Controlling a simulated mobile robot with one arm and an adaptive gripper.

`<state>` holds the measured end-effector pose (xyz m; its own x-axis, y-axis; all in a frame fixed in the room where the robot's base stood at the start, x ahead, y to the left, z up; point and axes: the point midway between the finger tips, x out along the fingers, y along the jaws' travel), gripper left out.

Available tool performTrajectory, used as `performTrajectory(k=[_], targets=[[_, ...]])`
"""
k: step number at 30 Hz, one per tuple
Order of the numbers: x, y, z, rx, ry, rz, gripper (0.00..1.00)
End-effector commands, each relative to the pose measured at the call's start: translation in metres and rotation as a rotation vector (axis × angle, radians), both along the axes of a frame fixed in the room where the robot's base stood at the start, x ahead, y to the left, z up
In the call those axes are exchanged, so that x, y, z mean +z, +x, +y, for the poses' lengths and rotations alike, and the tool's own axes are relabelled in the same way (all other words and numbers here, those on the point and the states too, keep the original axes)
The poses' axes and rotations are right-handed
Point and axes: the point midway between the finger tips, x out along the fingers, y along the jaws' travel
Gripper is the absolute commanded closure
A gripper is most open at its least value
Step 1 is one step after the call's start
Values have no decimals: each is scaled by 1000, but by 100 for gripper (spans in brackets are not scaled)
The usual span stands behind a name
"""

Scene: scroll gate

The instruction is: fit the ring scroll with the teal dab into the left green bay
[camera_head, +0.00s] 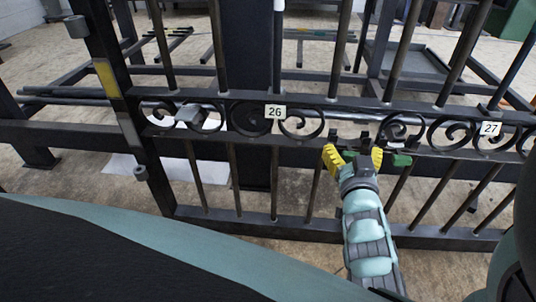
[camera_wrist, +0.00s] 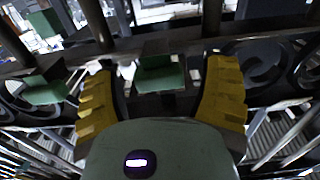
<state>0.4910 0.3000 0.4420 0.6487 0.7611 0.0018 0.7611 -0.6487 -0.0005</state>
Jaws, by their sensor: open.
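My gripper (camera_head: 354,158) is in front of the gate's middle rail. In the wrist view its yellow fingers (camera_wrist: 161,100) are spread apart, and I see no scroll held between them. A green bay piece (camera_wrist: 160,77) shows between the fingers, with a dark bracket around it. Another green piece (camera_wrist: 45,88) is at the left of the wrist view. In the head view green (camera_head: 402,160) shows just right of the fingers. My fingers partly hide this spot. I cannot make out a teal dab on any scroll, so the ring scroll is not identified.
Dark scrolls fill the rail, including one left of my gripper (camera_head: 301,123) and one right of it (camera_head: 402,128). Number plates 26 (camera_head: 275,112) and 27 (camera_head: 490,128) are on the rail. Upright bars (camera_head: 274,183) stand close around my gripper.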

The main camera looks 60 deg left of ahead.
Motion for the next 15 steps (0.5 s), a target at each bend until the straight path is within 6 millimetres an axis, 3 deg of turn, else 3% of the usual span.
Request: performTrajectory(k=[6, 15], targets=[[0, -1, 1, 4, 0, 0, 26], [0, -1, 1, 3, 0, 0, 57]])
